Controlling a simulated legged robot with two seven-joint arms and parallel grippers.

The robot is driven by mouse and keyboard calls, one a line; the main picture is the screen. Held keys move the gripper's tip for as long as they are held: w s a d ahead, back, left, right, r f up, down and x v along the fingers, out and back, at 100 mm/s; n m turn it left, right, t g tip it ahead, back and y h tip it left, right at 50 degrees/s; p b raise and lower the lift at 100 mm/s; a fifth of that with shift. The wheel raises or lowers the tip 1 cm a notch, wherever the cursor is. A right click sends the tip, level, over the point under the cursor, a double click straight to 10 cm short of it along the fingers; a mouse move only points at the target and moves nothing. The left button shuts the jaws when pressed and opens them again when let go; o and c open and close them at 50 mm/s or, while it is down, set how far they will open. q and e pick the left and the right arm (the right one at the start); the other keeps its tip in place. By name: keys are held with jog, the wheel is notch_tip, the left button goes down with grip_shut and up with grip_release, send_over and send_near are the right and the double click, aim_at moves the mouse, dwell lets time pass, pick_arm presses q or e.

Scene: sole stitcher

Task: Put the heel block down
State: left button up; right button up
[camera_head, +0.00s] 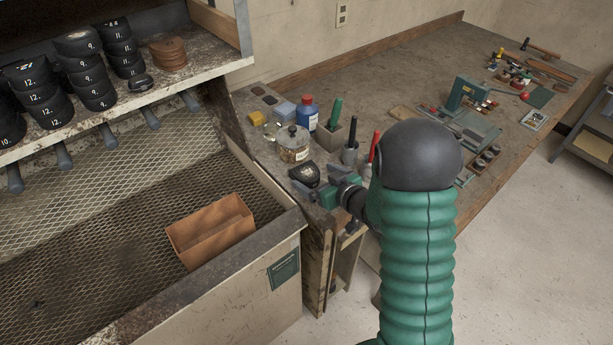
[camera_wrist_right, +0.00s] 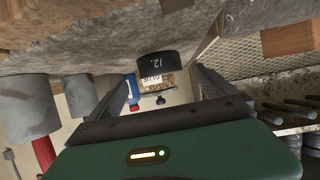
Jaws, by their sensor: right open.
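The heel block (camera_head: 305,174) is a small black block on the near left end of the workbench (camera_head: 350,90). It also shows in the right wrist view (camera_wrist_right: 163,64), with a white "12." on its side. My right gripper (camera_head: 318,190) is just beside the block, at the bench's near edge. In the wrist view its two dark fingers (camera_wrist_right: 165,85) stand wide apart, with the block beyond and between their tips. I see no finger touching it. My left gripper is out of view.
A glass jar (camera_head: 292,144), blue bottle (camera_head: 307,113) and tool holders (camera_head: 332,137) stand close behind the block. A shelf (camera_head: 150,97) at left holds stacked black numbered blocks. An orange-brown open box (camera_head: 211,229) sits in the mesh-floored bin.

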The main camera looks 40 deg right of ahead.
aim_at(309, 173)
jog(key=shift+x, duration=1.95)
jog(key=shift+s, duration=0.15)
jog(key=c, duration=1.8)
